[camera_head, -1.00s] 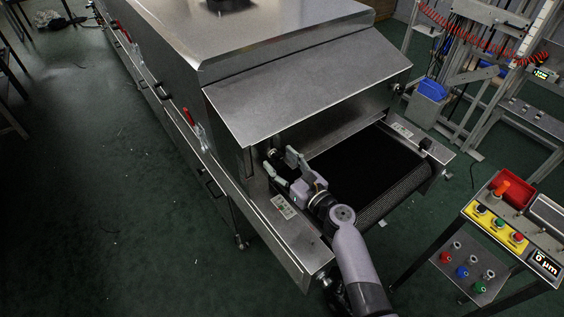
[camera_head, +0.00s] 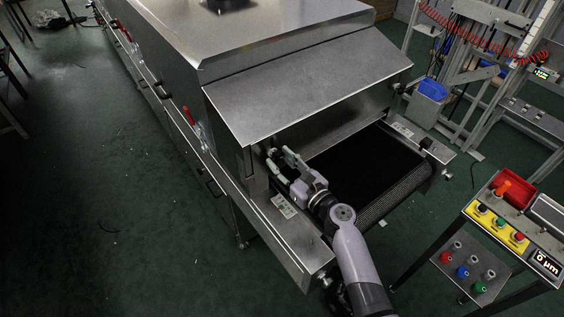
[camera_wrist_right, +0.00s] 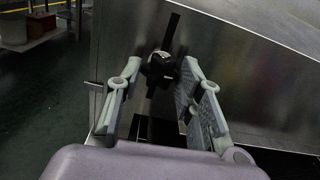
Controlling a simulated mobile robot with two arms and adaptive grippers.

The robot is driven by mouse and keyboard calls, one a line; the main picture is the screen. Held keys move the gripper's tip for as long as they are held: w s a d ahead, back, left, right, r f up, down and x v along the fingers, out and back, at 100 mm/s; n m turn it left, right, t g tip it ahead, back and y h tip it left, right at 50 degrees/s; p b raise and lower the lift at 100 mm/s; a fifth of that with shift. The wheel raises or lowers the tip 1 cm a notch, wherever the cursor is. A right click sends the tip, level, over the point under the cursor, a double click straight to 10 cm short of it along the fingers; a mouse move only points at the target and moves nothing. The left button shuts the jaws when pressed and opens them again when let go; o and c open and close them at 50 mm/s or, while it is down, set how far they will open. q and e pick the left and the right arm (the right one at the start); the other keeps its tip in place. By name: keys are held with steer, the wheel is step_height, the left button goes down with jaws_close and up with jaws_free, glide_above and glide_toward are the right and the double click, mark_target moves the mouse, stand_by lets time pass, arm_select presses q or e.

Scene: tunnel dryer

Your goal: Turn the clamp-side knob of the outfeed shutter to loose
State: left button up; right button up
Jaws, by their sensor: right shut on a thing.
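The clamp-side knob (camera_wrist_right: 158,68) is black with a light, shiny patch and sits before a steel panel in the right wrist view. A dark slot (camera_wrist_right: 172,30) runs upward behind it. My right gripper (camera_wrist_right: 160,70) has one finger on each side of the knob and is shut on it. In the head view my right gripper (camera_head: 280,160) reaches in under the dryer's sloping hood (camera_head: 310,85), at the left side of the outfeed opening. There the fingers partly hide the knob. The knob's exact turn angle cannot be read. My left gripper is not in view.
The black conveyor belt (camera_head: 365,165) lies right of my gripper. A steel side rail (camera_head: 290,235) with a label runs below my wrist. A control stand (camera_head: 500,225) with buttons is at the right. Open green floor (camera_head: 130,230) lies left of the dryer.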

steer(key=n+b, duration=0.1)
steer(key=n, duration=0.2)
steer(key=shift+f+b, duration=0.2)
steer(key=shift+b, duration=0.2)
steer(key=n+b, duration=0.2)
steer(key=n, duration=0.1)
steer(key=shift+n, duration=0.3)
steer(key=n+b, duration=0.2)
steer(key=n, duration=0.4)
steer(key=shift+b, duration=0.3)
steer(key=n+b, duration=0.1)
steer(key=n, duration=0.3)
steer(key=shift+r, duration=0.1)
steer(key=n, duration=0.2)
steer(key=shift+n, duration=0.4)
steer(key=n, duration=0.4)
steer(key=shift+b, duration=0.4)
steer(key=shift+n, duration=1.4)
